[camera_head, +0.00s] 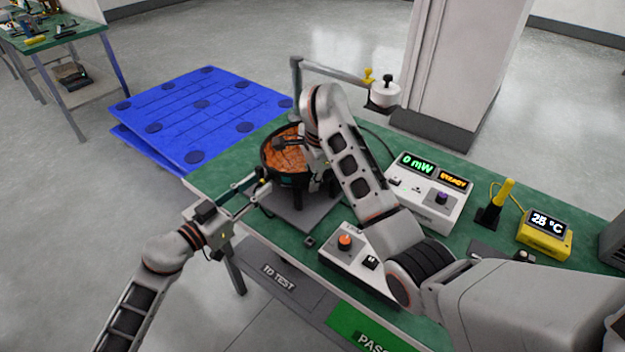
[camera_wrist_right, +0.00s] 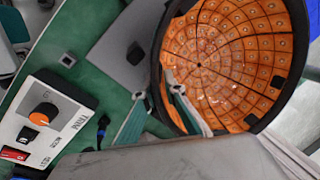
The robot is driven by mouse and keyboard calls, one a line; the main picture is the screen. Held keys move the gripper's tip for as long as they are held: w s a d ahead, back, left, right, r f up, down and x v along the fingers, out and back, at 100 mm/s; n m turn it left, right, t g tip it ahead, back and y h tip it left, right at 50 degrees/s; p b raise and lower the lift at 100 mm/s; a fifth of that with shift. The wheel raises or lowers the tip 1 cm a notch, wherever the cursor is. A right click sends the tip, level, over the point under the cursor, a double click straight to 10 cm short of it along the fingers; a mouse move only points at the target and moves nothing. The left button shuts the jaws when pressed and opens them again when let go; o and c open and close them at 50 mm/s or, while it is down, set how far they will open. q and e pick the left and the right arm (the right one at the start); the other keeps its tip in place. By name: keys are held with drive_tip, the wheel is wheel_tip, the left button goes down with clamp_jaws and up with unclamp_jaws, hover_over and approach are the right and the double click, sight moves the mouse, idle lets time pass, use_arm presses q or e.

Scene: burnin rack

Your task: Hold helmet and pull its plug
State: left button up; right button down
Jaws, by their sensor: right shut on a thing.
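The helmet (camera_head: 270,163) is a black-rimmed bowl with an orange tiled inside, open side up, over a grey plate (camera_head: 300,216) on the green bench. It fills the right of the right wrist view (camera_wrist_right: 235,50). My right gripper (camera_wrist_right: 157,92) is shut on its rim, with one finger on each side. In the head view the right arm reaches over the helmet and hides part of it. My left gripper (camera_head: 265,193) is open and empty, just left of and below the helmet. A black plug with a blue end (camera_wrist_right: 103,125) shows beside the control box.
A white control box (camera_head: 345,255) with an orange knob stands in front of the helmet. A power meter (camera_head: 430,190) and a yellow temperature display (camera_head: 545,235) stand to the right. A post with an arm rises behind. Blue pallets (camera_head: 190,110) lie on the floor.

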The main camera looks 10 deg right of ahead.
use_arm(q)
drive_tip(key=shift+x, duration=1.15)
use_arm(e)
drive_tip(key=shift+s+f, duration=0.1)
drive_tip(key=shift+f, duration=0.05)
use_arm(q)
clamp_jaws()
drive_tip(key=shift+v, duration=3)
use_arm(e)
drive_tip(key=c, duration=2)
unclamp_jaws()
drive_tip(key=shift+c, duration=0.2)
